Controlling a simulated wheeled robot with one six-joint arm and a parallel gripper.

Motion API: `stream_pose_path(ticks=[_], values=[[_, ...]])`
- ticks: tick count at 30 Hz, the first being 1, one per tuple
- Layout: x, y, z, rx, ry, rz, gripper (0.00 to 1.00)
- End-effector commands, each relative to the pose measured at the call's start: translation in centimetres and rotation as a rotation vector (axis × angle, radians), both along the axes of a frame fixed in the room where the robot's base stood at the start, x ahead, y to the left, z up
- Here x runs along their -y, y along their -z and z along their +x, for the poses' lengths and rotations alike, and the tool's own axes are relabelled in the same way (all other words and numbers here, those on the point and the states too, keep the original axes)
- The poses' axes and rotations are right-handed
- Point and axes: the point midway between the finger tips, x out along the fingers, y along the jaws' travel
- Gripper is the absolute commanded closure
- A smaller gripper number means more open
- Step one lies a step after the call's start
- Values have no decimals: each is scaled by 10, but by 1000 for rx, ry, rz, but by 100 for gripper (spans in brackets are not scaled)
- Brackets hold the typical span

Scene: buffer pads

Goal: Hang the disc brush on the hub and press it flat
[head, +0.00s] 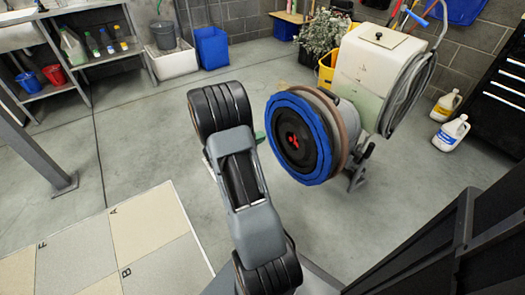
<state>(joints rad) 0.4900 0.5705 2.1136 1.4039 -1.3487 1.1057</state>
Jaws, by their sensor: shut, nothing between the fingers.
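The disc brush (321,131) is a round disc with a blue outer ring, a black middle and a red piece at its centre. It hangs upright on the front of a tipped-back floor machine (375,70), facing left and toward me. A brownish round rim (343,125) shows close behind it. The hub itself is hidden behind the disc, and I cannot tell whether the brush sits fully flat. My arm stands left of the brush, apart from it in the picture. My gripper is not clearly visible; the arm hides that area.
A black tool cabinet (500,90) and two white jugs (451,133) stand at the right. A lettered tile mat (150,220) lies at the lower left. Shelves with bottles and buckets (53,75) line the upper left. The grey floor between is open.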

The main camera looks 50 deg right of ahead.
Motion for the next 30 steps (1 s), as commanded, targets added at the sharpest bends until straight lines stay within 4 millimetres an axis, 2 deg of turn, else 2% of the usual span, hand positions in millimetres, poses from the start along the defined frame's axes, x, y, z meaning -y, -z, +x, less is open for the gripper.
stream_pose_path(ticks=[1, 4, 21, 30], values=[[2, 9, -6, -1, 32, -16, 100], [6, 12, -15, 0, 74, -35, 100], [68, 17, -37, -1, 83, -40, 100], [85, 19, -42, -1, 80, -41, 100]])
